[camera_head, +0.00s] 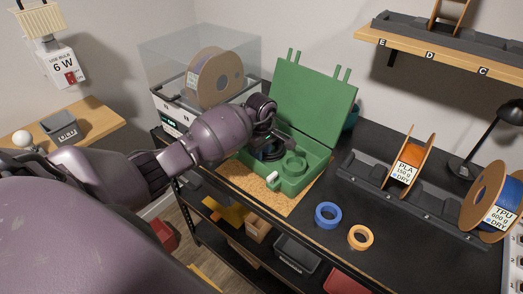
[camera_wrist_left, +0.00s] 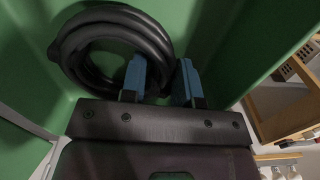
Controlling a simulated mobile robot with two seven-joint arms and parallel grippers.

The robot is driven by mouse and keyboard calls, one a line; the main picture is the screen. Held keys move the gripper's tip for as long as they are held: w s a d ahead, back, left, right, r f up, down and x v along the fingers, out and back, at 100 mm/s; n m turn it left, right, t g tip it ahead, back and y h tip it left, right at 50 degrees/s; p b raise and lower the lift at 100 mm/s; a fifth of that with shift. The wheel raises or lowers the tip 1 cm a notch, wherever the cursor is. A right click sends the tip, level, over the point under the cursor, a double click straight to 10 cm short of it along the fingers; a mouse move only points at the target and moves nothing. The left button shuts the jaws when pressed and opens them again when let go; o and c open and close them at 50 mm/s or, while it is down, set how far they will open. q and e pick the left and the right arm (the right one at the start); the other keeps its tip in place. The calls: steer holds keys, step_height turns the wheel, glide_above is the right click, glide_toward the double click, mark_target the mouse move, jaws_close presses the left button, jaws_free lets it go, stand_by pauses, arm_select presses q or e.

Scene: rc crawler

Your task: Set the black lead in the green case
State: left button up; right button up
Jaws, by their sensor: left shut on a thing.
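The green case (camera_head: 316,168) stands open on a cork mat on the black bench, with its lid (camera_head: 315,103) raised at the back. The black lead (camera_head: 272,154) is a coil in the left part of the case, partly hidden by my left gripper (camera_head: 268,142). In the left wrist view the coil (camera_wrist_left: 68,45) lies against green walls, and its right side passes between the blue fingertips of my left gripper (camera_wrist_left: 161,78), which is shut on it. I cannot tell whether the coil touches the case floor. My right gripper is not in view.
A round green part (camera_head: 294,164) is inside the case on the right. Blue tape (camera_head: 328,224) and orange tape (camera_head: 361,244) lie in front on the bench. A clear-lidded box (camera_head: 180,112) with a spool stands left; a spool rack (camera_head: 432,205) stands right.

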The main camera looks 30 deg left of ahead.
arm_select(q)
steer(key=shift+f, duration=0.2)
steer(key=o, duration=1)
steer(key=shift+r, duration=0.2)
step_height(320, 180, up, 12)
steer(key=b, duration=0.2)
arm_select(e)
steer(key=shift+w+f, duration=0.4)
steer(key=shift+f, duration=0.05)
arm_select(q)
steer(key=shift+o, duration=0.3)
steer(key=o, duration=0.8)
